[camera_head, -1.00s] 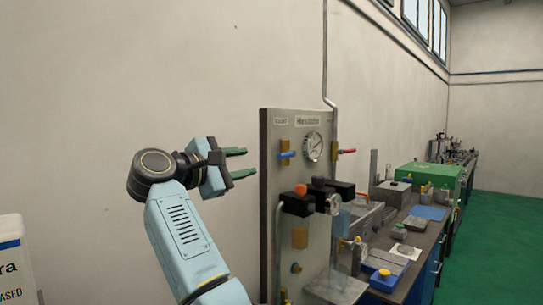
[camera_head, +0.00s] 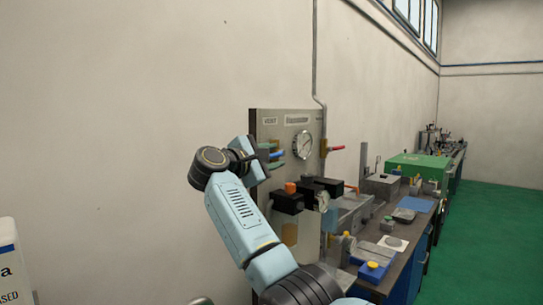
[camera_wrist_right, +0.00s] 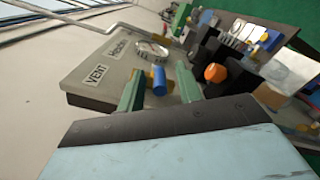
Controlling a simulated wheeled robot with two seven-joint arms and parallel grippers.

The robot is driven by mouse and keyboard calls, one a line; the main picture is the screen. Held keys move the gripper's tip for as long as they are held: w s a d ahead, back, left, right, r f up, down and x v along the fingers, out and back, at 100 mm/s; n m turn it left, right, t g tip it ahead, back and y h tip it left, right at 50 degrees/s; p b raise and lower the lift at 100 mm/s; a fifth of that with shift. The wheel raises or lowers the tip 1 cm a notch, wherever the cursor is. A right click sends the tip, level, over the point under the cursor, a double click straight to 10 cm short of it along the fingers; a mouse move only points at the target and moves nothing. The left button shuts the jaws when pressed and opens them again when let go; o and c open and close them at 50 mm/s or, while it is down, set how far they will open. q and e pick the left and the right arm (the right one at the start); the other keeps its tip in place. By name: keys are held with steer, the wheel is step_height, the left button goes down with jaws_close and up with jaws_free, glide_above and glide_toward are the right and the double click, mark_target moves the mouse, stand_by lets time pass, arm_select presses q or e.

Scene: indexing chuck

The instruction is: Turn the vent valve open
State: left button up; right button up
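The vent valve's blue handle (camera_wrist_right: 159,82) is on the grey panel (camera_wrist_right: 100,80), near the VENT label. In the right wrist view it stands between the two green fingers of my right gripper (camera_wrist_right: 160,90), with a gap visible on each side. The gripper is open. In the head view my right gripper (camera_head: 278,155) is at the panel's upper left, and its fingers partly hide the blue handle. My left gripper is not in view.
A round gauge (camera_head: 303,145) and a red handle (camera_head: 335,148) are right of the vent valve. Below are black fittings with an orange knob (camera_head: 291,187). A cluttered bench (camera_head: 385,255) extends to the right. The wall side on the left is clear.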

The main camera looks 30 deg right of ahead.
steer(key=shift+c, duration=0.5)
jaws_close()
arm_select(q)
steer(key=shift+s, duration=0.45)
